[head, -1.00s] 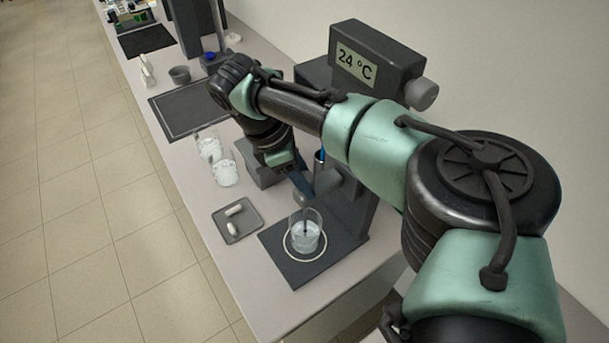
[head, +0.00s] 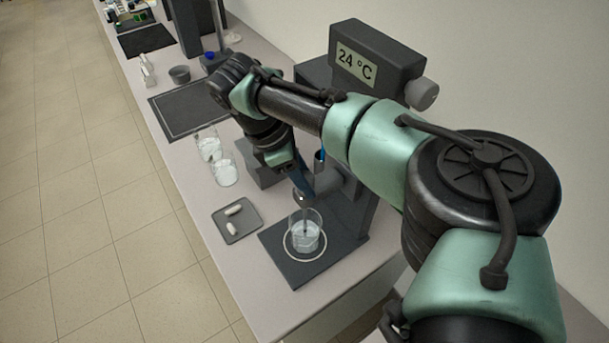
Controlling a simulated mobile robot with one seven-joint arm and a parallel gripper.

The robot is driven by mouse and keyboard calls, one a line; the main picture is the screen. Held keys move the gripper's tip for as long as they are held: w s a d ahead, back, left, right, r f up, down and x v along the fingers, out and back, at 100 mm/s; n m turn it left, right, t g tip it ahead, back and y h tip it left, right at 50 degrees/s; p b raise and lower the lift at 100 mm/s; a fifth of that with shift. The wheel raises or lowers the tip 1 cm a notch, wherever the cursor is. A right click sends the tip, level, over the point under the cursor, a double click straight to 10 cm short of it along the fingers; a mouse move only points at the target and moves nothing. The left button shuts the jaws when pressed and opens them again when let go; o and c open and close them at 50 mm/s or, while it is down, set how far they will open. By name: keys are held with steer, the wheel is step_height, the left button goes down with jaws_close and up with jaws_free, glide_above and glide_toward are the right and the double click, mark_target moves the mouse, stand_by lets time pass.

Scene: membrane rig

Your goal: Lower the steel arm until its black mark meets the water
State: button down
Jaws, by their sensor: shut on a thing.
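My gripper (head: 303,186) is at the rig, just above and behind the glass beaker, shut on the steel arm (head: 301,200). My own wrist and the gripper hide most of that arm. A thin dark rod hangs below it into the beaker. The beaker (head: 307,234) holds clear water and stands inside a pale ring on the dark base plate (head: 285,263). The black mark and its height against the water are too small to tell. The rig's dark head (head: 374,58) shows a "24 °C" display (head: 357,64) and has a grey knob (head: 421,93) at its right.
Left of the base plate, a grey tray (head: 243,236) holds two white capsule-shaped pieces. Two glass beakers with white contents (head: 209,148) stand farther back. The bench's front left edge is clear.

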steer(key=shift+f, duration=0.1)
stand_by(0.4)
steer(key=shift+f, duration=0.55)
steer(key=shift+c, duration=2.2)
jaws_free()
steer(key=w+b+v, duration=0.1)
steer(key=b+v, duration=0.2)
steer(key=v, duration=1)
steer(key=shift+s, duration=0.5)
steer(key=shift+d, duration=0.1)
